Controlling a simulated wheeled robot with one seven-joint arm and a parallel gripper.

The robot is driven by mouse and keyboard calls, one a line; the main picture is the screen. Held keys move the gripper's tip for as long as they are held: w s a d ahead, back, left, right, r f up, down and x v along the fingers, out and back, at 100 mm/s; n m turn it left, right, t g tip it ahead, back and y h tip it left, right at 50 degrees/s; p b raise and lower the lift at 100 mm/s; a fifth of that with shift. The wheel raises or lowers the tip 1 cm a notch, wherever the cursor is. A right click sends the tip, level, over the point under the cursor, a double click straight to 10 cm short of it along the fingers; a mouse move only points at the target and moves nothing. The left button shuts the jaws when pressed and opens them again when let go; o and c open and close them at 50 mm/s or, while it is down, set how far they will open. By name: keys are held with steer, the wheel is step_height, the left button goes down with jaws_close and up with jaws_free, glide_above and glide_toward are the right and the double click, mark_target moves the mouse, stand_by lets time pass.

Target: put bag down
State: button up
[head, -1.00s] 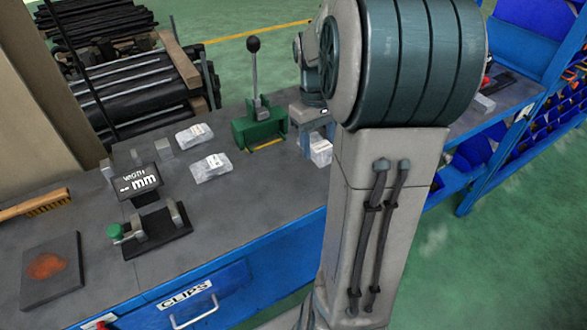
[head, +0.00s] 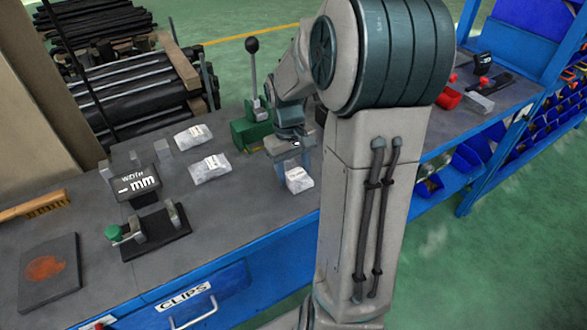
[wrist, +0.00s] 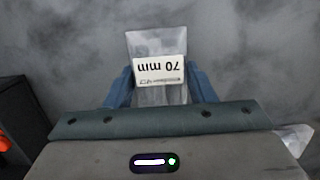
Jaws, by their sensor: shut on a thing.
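My gripper (head: 292,160) is shut on a clear plastic bag (head: 299,180) with a white label. In the wrist view, the bag (wrist: 156,43) sits between the blue fingers of my gripper (wrist: 159,75), its label reading "70 mm" upside down. It hangs over the grey bench top (head: 245,215), near the front edge; whether it touches the surface I cannot tell. Two similar bags lie on the bench to the left: a nearer bag (head: 210,168) and a farther bag (head: 193,136).
A green lever press (head: 250,132) stands just behind my gripper. A width gauge (head: 150,220) with a black display, a dark plate (head: 50,272) and a brush (head: 38,206) are on the left. Bare bench lies between the gauge and the held bag.

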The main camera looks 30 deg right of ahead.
mark_target(290, 166)
steer(key=shift+f, duration=0.2)
steer(key=o, duration=1.1)
steer(key=shift+r, duration=0.1)
step_height(290, 166, up, 11)
steer(key=w+p, duration=0.1)
steer(key=w, duration=0.1)
steer(key=s+a+t, duration=0.1)
steer(key=s+a, duration=0.3)
steer(key=s+a+f+t, duration=0.1)
steer(key=s+a+t, duration=0.1)
steer(key=s+a, duration=0.2)
steer(key=s+a+f+t, duration=0.1)
steer(key=s+a, duration=0.3)
steer(key=s, duration=0.2)
steer(key=shift+f+m+t, duration=0.15)
steer(key=shift+m+t, duration=0.15)
